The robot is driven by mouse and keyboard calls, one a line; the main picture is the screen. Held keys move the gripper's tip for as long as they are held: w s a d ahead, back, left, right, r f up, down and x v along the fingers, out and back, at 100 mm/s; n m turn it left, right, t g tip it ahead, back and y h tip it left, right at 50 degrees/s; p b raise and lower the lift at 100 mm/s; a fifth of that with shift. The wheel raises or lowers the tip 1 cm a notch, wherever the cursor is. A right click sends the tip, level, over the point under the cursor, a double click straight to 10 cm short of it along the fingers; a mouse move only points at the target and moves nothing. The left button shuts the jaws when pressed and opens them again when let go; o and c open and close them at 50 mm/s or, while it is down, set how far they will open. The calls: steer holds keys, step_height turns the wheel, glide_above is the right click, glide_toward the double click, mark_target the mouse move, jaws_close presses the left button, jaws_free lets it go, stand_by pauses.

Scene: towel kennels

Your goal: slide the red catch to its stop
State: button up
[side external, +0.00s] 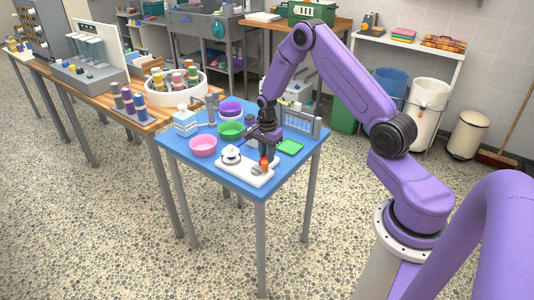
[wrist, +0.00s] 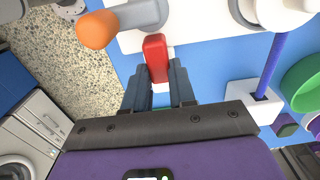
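The red catch (wrist: 156,57) is a small upright red block at the edge of a white base plate (side external: 235,172). In the wrist view it sits between the two fingertips of my gripper (wrist: 160,78). The fingers lie close along both its sides, with no clear gap, and appear shut on it. In the side view my gripper (side external: 267,152) points down over the plate's right end, and a little red shows below it. My fingers hide the catch's lower part.
A white round fitting (side external: 231,153) sits on the plate's left part. The table's front edge is close to the plate.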

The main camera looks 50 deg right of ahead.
jaws_close()
steer(key=shift+d, duration=1.8)
steer(key=o, duration=0.7)
jaws_free()
steer(key=shift+d, duration=0.1)
steer(key=shift+r, duration=0.1)
steer(key=shift+r, duration=0.25)
step_height(320, 180, up, 17)
steer(key=shift+f, duration=0.1)
